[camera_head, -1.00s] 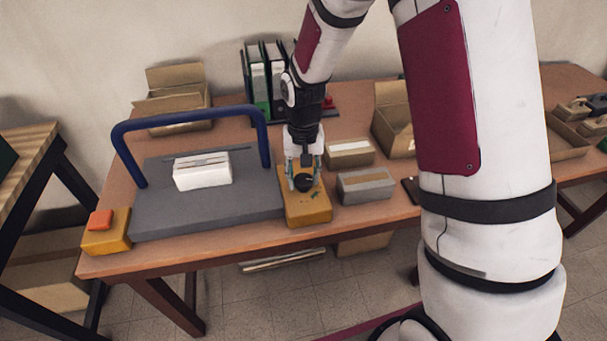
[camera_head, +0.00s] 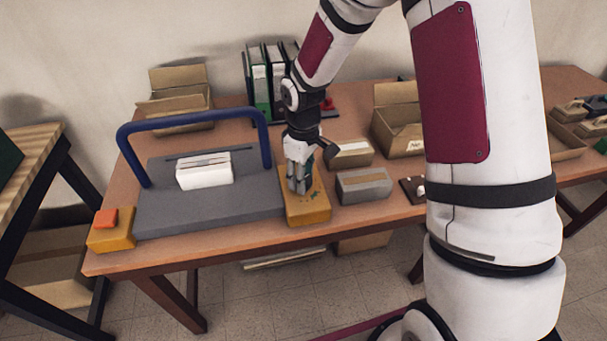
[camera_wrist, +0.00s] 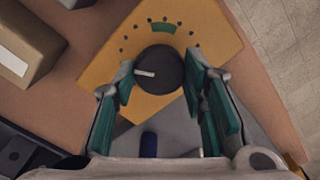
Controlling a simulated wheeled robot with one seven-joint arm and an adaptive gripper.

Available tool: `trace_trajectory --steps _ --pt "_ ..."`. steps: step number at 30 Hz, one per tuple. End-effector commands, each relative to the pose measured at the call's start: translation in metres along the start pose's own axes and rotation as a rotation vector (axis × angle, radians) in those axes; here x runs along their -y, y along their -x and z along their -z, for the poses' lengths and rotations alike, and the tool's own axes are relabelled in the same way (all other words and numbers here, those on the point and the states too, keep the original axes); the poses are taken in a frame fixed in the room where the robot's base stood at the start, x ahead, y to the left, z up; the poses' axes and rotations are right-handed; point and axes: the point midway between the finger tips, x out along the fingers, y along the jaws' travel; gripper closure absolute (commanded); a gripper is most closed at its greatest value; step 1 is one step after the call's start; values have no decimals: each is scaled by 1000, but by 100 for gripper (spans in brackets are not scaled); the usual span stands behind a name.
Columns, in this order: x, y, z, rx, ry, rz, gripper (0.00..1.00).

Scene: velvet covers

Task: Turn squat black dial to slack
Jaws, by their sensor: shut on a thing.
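The squat black dial (camera_wrist: 160,70) sits on a yellow-orange box (camera_wrist: 105,62) on the table. In the wrist view its white pointer line points left, away from the green patch (camera_wrist: 162,27) at the top of a ring of dark dots. My gripper (camera_wrist: 161,72) is shut on the dial, one teal-padded finger on each side. In the head view my gripper (camera_head: 300,188) reaches down onto the yellow-orange box (camera_head: 305,211), and its fingers hide the dial.
A grey press with a blue handle (camera_head: 187,121) and a white block (camera_head: 204,171) stands left of the box. An orange button (camera_head: 105,218) sits on another yellow box. Grey (camera_head: 363,186) and brown (camera_head: 350,154) boxes stand close on the right.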

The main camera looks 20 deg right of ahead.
Motion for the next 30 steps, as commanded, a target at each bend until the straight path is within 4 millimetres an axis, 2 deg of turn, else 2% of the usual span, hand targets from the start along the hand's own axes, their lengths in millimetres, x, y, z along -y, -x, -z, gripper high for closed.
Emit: trace_trajectory --steps 18,30 --pt "0 1 0 -2 581 -1 89" --pt "0 1 1 -3 868 -2 89"
